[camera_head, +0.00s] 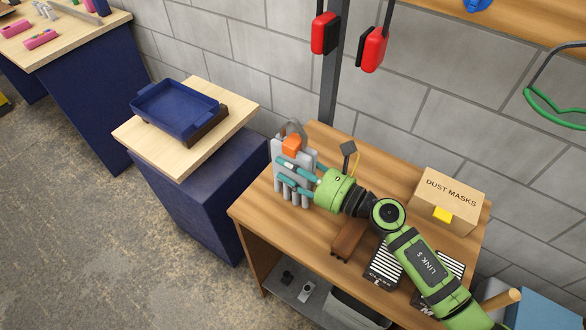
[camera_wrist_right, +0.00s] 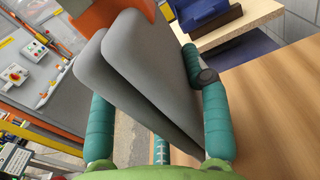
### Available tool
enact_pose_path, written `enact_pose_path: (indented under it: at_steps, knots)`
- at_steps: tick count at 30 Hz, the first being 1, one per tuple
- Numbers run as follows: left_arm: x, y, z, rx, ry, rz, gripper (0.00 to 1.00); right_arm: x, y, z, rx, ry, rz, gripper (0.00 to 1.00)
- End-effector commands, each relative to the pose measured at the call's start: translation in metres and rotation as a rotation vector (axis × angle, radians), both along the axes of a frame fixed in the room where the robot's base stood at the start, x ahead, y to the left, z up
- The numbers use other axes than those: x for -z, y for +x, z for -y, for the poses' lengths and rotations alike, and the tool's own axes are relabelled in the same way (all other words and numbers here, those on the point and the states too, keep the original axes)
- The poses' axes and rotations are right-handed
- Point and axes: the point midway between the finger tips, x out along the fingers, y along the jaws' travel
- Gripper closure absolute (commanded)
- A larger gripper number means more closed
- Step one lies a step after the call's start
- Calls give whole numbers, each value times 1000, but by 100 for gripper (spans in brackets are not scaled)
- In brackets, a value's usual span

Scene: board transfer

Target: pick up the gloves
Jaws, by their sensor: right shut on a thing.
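The grey gloves (camera_head: 292,183) with an orange clip or cuff (camera_head: 292,146) hang upright over the left part of the wooden bench, in front of the grey block wall. My right gripper (camera_head: 295,176) is shut on them, its teal fingers on either side. In the right wrist view the grey gloves (camera_wrist_right: 140,80) fill the middle between the fingers of my right gripper (camera_wrist_right: 160,110), with orange (camera_wrist_right: 92,18) at the top. Whether the gloves touch the bench I cannot tell. My left gripper is in neither view.
On the wooden bench (camera_head: 262,212) are a dust mask box (camera_head: 447,200), a brown block (camera_head: 348,238) and dark striped packs (camera_head: 384,265). A blue tray (camera_head: 176,107) sits on a lower stand to the left. Red ear muffs (camera_head: 372,50) hang above. Another table (camera_head: 75,42) stands far left.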

Motion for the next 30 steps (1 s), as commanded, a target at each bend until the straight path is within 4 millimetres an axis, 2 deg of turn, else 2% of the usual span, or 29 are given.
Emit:
enact_pose_path:
  at_steps: [5,11,13,21,27,30]
  knots:
    - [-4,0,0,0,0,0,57,-12,0,0,-1,-1,3,88]
    - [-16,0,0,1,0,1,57,-48,0,0,-2,-2,8,88]
    - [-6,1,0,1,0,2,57,-48,3,19,2,-6,7,88]
    - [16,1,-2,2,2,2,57,-82,10,78,2,-4,6,88]
    - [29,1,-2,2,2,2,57,-101,13,106,1,-2,2,88]
    - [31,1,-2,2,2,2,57,-107,14,112,1,1,2,88]
